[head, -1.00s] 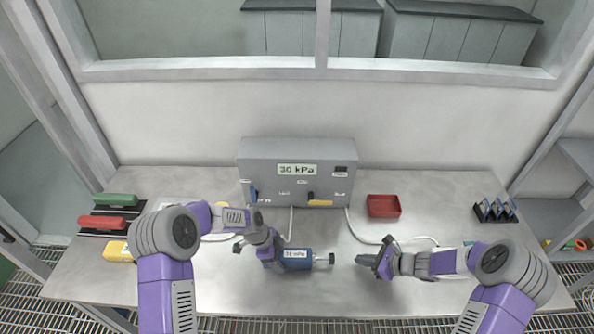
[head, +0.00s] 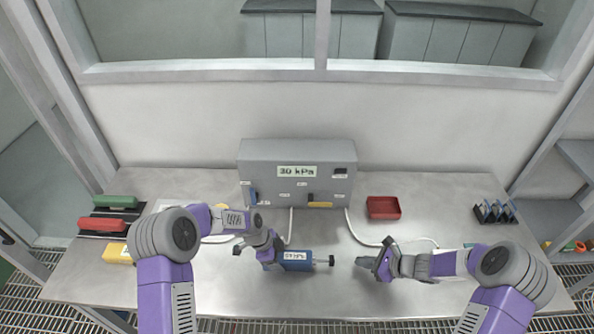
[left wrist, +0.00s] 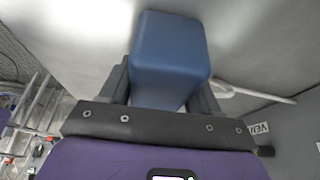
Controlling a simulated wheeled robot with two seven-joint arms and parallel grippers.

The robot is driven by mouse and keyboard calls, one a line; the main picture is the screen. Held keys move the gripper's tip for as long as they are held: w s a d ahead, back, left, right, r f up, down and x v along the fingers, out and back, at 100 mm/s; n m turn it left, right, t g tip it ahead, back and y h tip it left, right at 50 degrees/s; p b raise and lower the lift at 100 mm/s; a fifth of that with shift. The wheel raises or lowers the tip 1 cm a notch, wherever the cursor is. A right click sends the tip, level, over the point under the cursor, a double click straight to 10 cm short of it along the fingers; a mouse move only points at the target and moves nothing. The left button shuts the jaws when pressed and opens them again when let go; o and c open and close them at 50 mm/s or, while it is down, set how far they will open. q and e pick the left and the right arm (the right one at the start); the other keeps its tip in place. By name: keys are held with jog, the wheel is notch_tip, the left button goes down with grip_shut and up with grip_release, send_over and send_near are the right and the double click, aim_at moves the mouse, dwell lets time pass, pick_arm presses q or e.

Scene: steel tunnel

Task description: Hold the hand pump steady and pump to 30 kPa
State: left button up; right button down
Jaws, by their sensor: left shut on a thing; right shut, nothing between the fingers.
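The hand pump is a blue block (head: 297,261) with a small white display and a dark plunger handle (head: 330,261) pointing right. It lies on the steel bench in front of the grey box. My left gripper (head: 271,258) is shut on its left end. In the left wrist view the blue pump body (left wrist: 168,55) sits between the fingers. The pump display is too small to read surely. My right gripper (head: 364,263) is shut and empty, a short gap to the right of the handle. The grey box (head: 262,185) carries a sign (head: 297,171) reading 30 kPa.
A red tray (head: 383,208) stands right of the box, and a dark rack (head: 495,213) at the far right. Green (head: 115,202) and red (head: 101,224) pieces and a yellow one (head: 117,253) lie at left. Pale hoses (head: 356,232) run from the box. The front bench is clear.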

pick_arm(q)
jog(key=o, duration=1.2)
jog(key=shift+o, duration=0.2)
jog(key=shift+r, duration=0.1)
